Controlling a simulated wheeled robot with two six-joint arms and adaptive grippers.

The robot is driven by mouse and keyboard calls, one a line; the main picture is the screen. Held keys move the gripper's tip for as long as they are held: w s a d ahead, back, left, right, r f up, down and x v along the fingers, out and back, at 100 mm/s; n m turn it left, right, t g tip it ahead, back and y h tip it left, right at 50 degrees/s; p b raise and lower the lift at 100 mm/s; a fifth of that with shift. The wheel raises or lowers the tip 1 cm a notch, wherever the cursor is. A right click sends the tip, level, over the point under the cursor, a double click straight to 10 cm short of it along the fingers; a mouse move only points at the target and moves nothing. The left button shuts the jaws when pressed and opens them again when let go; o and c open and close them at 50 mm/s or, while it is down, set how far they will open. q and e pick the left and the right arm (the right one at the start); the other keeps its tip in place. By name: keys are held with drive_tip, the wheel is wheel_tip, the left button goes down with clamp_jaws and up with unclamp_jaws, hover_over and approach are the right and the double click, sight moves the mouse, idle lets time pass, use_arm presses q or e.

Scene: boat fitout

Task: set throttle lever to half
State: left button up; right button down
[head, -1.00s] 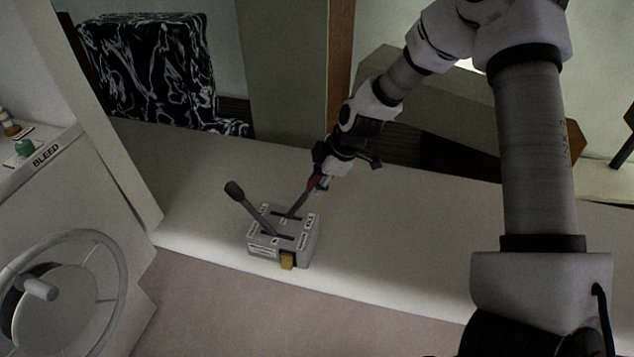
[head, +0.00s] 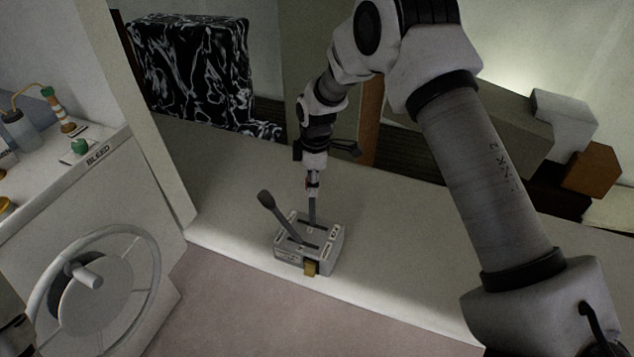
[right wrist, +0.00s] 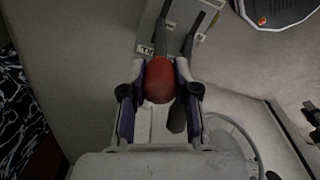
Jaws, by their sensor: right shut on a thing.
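A grey control box (head: 325,262) with slots, labels and a yellow tab (head: 310,268) sits on the pale ledge. Two levers rise from it. The left lever has a dark knob (head: 265,198) and leans to the left. The other lever (head: 312,212) stands nearly upright in the head view. My right gripper (head: 312,184) is shut on this lever's red knob. The right wrist view shows the red knob (right wrist: 160,80) between the fingers of my right gripper (right wrist: 160,72), with the dark-knobbed lever (right wrist: 177,115) close beside them. The label wording is too small to read surely.
A white cabinet with a handwheel (head: 100,283) and a BLEED label (head: 98,155) stands at the left. A black-and-white patterned seat (head: 190,70) is behind. The pale ledge (head: 410,235) is clear to the right of the box.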

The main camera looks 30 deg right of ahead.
drive_tip(key=c, duration=0.9)
unclamp_jaws()
drive_tip(key=shift+w, duration=0.1)
drive_tip(key=shift+o, duration=0.2)
wheel_tip(320, 180, up, 12)
drive_tip(key=shift+d, duration=0.2)
drive_tip(key=shift+f, duration=0.1)
